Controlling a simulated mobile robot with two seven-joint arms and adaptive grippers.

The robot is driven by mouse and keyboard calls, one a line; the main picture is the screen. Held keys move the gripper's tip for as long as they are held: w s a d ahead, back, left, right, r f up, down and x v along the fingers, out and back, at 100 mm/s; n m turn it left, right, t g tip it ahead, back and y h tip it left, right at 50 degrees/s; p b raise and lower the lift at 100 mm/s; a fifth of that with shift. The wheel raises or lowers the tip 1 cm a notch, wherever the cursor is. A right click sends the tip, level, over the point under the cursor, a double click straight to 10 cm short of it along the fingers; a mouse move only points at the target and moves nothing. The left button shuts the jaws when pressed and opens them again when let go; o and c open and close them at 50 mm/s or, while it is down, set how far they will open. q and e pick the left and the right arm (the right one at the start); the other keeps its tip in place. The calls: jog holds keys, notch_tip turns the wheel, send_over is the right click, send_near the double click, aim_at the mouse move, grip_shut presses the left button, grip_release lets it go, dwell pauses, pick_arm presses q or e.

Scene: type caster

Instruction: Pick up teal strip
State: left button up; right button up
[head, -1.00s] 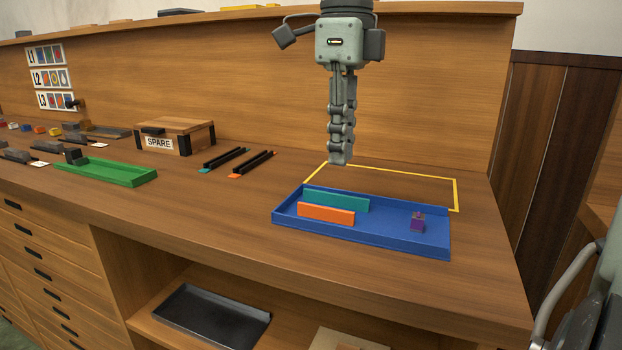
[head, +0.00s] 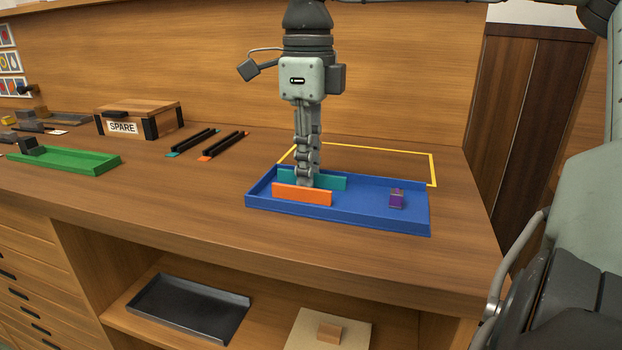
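The teal strip (head: 333,182) stands on its long edge in the blue tray (head: 375,212), behind an orange strip (head: 302,194). My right gripper (head: 306,181) points straight down at the teal strip, with its fingertips low in the tray. A finger covers a middle part of the teal strip and sits just behind the orange strip. I see the gripper edge-on, so the gap between its fingers and any grip on the strip are hidden. My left gripper is not in view.
A purple block (head: 396,199) is at the tray's right. A yellow outline (head: 380,150) lies behind the tray. Two black rails (head: 222,146), a SPARE box (head: 140,118) and a green tray (head: 70,160) stand to the left. A black tray (head: 190,307) lies on the shelf below.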

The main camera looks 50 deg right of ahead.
grip_shut()
jog(key=shift+r, duration=0.1)
